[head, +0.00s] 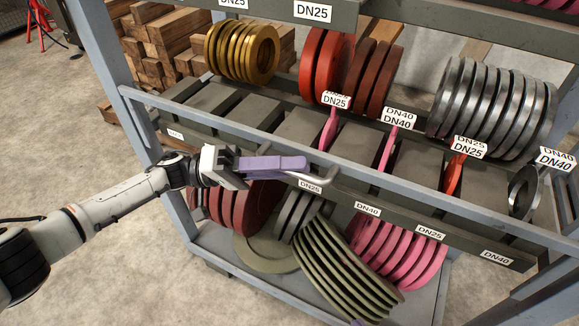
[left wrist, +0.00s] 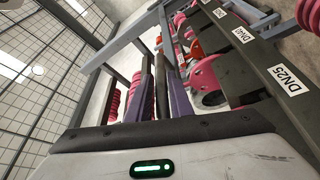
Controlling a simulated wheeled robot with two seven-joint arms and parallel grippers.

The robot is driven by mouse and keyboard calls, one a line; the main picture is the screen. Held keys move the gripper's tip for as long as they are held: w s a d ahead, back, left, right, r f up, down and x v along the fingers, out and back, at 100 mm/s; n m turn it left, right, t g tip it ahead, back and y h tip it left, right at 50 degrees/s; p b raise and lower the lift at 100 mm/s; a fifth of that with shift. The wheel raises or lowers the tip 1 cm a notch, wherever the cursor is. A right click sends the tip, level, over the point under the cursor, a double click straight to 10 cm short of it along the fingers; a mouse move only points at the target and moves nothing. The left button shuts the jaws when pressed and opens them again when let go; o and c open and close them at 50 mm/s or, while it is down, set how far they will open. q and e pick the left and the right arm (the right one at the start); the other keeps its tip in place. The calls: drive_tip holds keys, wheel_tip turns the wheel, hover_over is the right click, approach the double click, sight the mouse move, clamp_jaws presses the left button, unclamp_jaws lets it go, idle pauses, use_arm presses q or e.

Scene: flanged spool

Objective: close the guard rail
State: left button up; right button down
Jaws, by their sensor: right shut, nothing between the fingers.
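The guard rail (head: 420,188) is a blue-grey bar slanting across the rack's front, above the lower shelf. A bent grey handle (head: 333,181) stands out from it near the middle. My left gripper (head: 303,164), with purple fingers, lies along the handle and hides its left part. In the left wrist view its fingers (left wrist: 163,95) are close together with something dark between them. I cannot tell whether they grip the handle.
Gold rings (head: 240,52), red discs (head: 325,65) and steel discs (head: 490,105) stand on the rack. Below are green discs (head: 335,270) and pink discs (head: 398,250). Wooden blocks (head: 165,40) lie behind. The floor at left is clear apart from a red stand (head: 40,25).

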use_arm(q)
drive_tip(key=shift+o, duration=0.9)
drive_tip(key=shift+f, duration=0.1)
